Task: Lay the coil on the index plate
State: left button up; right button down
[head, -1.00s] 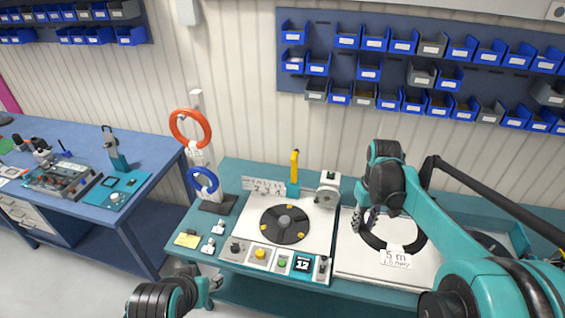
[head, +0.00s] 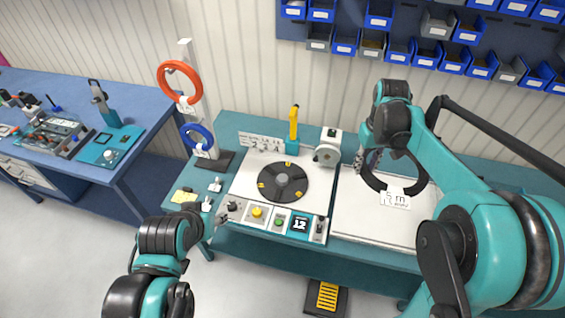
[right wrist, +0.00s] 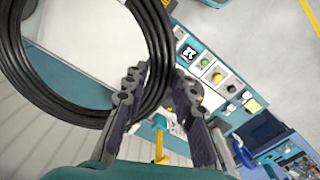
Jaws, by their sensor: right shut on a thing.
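The black coil (head: 369,180) with a white tag (head: 395,198) hangs from my right gripper (head: 362,160), over the white board at the right. In the right wrist view my right gripper (right wrist: 160,100) is shut on the side of the coil (right wrist: 22,70), whose ring extends to the left. The index plate (head: 283,182), a dark disc with yellow marks, lies bare on the white panel left of the coil. My left gripper (head: 222,218) is small and partly hidden by its arm near the table's front left; its jaws are unclear.
A yellow lever (head: 294,122) and a white-grey unit (head: 327,150) stand behind the index plate. Buttons (head: 257,212) line the front. A post (head: 207,130) at left holds a red ring (head: 180,80) and a blue ring (head: 186,137). The white board (head: 380,228) is clear.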

jog(key=shift+w+d+f, duration=0.25)
jog(key=shift+w+f, duration=0.05)
jog(key=shift+w, duration=0.4)
jog(key=shift+s+a+r, duration=0.1)
jog(key=shift+s+r, duration=0.2)
jog(key=shift+r, duration=0.15)
pick_arm(q)
notch_tip(320, 180, up, 6)
jog(key=p, duration=0.6)
jog(key=shift+w+r+p, duration=0.25)
jog(key=shift+w+p, duration=0.1)
jog(key=shift+w, duration=0.1)
pick_arm(e)
notch_tip(320, 180, up, 9)
jog(key=shift+r, duration=0.2)
pick_arm(q)
jog(key=shift+d, duration=0.1)
